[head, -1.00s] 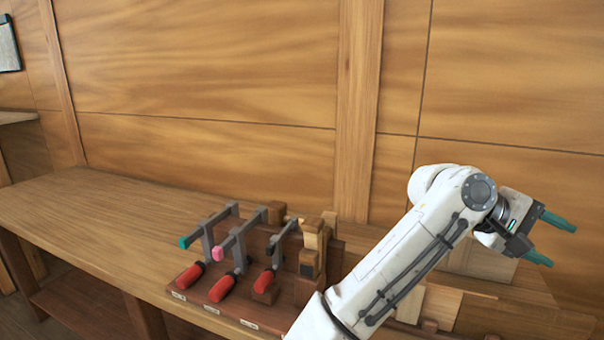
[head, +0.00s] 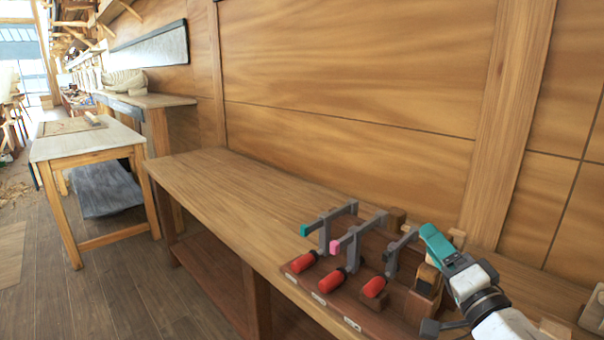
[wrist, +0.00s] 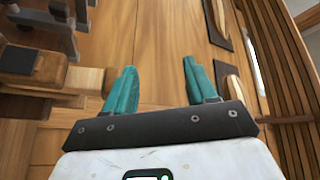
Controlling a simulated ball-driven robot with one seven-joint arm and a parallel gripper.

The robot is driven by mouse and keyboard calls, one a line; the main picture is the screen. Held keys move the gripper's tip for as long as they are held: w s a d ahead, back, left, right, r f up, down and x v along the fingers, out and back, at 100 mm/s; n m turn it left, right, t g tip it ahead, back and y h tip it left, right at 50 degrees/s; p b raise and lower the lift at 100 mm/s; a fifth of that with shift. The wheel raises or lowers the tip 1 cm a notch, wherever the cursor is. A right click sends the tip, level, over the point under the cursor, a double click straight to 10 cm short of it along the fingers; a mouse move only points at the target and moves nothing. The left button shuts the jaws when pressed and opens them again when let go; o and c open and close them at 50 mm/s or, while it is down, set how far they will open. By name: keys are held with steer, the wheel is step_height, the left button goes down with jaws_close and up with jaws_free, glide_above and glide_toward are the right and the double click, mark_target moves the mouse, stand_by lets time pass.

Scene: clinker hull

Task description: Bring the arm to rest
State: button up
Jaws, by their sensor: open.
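My gripper (wrist: 160,88) shows in the wrist view with its two teal fingers spread apart and nothing between them. In the head view my arm reaches in from the lower right corner, and one teal finger of the gripper shows beside the right end of the clamp stand. The other finger is mostly hidden there. The dark red clamp stand (head: 325,297) carries several grey toggle clamps with red handles (head: 331,281), one tipped teal and one tipped pink. I cannot tell whether the gripper touches the stand.
The stand sits on a long wooden bench (head: 225,190) against a panelled wall (head: 350,75). The bench is clear to the left of the stand. A pale-topped table (head: 85,143) stands farther left, with open floor (head: 120,290) in front.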

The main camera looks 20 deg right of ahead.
steer(key=s+a+f+n+g+y, duration=0.1)
steer(key=s+a+f+n+g, duration=0.15)
steer(key=f, duration=0.45)
steer(key=s+a+f+n+g+y, duration=0.15)
steer(key=f+g, duration=0.25)
steer(key=f, duration=0.4)
steer(key=s+a+f+n+g, duration=0.3)
steer(key=f, duration=0.4)
steer(key=s+a+f+n+g, duration=0.2)
steer(key=s+f+g, duration=0.3)
steer(key=s, duration=0.5)
steer(key=s+a+f+n+g, duration=0.3)
steer(key=s+f+g, duration=0.2)
steer(key=s+f, duration=0.4)
steer(key=shift+s+f, duration=0.15)
steer(key=shift+s, duration=1)
